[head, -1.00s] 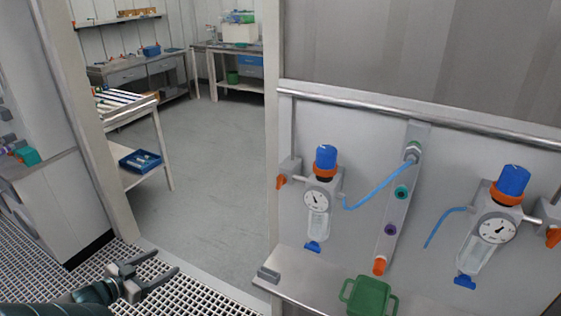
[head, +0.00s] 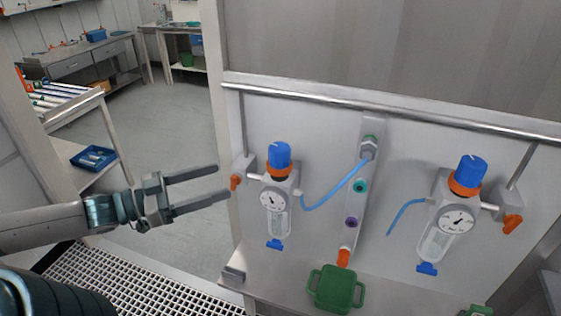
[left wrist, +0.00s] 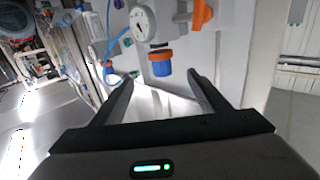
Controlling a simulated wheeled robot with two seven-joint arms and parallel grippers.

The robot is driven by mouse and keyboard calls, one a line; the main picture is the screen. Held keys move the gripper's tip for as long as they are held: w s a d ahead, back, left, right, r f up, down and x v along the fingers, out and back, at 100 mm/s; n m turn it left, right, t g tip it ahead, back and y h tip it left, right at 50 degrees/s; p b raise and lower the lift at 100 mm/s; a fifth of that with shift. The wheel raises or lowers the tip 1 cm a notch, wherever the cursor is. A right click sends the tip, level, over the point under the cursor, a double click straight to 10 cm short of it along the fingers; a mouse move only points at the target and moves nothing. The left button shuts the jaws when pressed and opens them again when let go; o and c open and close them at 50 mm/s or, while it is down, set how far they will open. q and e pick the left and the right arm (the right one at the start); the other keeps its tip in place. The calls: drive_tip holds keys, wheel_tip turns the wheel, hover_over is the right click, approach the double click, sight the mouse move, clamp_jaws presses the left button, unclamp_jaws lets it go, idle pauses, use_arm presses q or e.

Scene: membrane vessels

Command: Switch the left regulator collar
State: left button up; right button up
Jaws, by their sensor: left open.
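The left regulator (head: 275,200) hangs on the grey panel, with a blue knob (head: 280,156) on top, an orange collar (head: 281,174) under it and a round gauge. In the left wrist view it appears inverted, with the orange collar (left wrist: 160,55) above the blue knob (left wrist: 162,69). My left gripper (head: 222,182) is open and empty, left of the regulator, its fingers pointing toward the panel. In the left wrist view the knob shows between the fingers, beyond their tips. Nothing is touched. My right gripper is not in view.
A blue hose (head: 335,190) leads right to a port strip (head: 357,200). A second regulator (head: 450,215) hangs further right. A green container (head: 335,289) stands on the ledge below. A metal rail (head: 390,108) runs above.

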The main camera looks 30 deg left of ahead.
use_arm(q)
drive_tip(key=shift+w, duration=0.55)
drive_tip(key=b, duration=0.6)
approach(269, 164)
drive_tip(key=shift+f+x, duration=0.15)
drive_tip(key=shift+x, duration=0.75)
drive_tip(key=shift+f+x, duration=0.1)
drive_tip(key=shift+x, duration=0.85)
drive_tip(key=shift+w+d+r, duration=0.1)
drive_tip(key=shift+w+d, duration=0.3)
drive_tip(key=shift+d, duration=0.05)
drive_tip(key=shift+w, duration=0.1)
drive_tip(key=shift+b+x, duration=0.4)
drive_tip(key=shift+x, duration=0.7)
drive_tip(key=shift+w, duration=0.25)
